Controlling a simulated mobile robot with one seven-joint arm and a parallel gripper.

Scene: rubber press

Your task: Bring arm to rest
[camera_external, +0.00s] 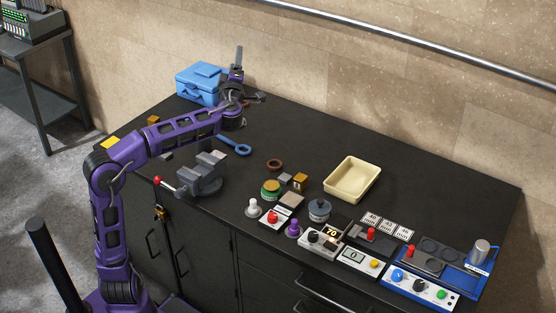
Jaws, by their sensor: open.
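My purple arm reaches over the left part of the black bench. My gripper (258,97) is at the back left of the bench, above the top and just right of the blue toolbox (198,84). It is small in the picture, and its fingers point to the right. It is open, and I see nothing held in it. A blue ring-ended tool (234,145) lies on the bench below and in front of it.
A grey vise (203,176) with a red-tipped handle stands below my forearm. A cream tray (353,179) lies at the middle right. Several small devices crowd the front right, with a blue panel (420,288) at the end. The back strip of bench right of my gripper is clear.

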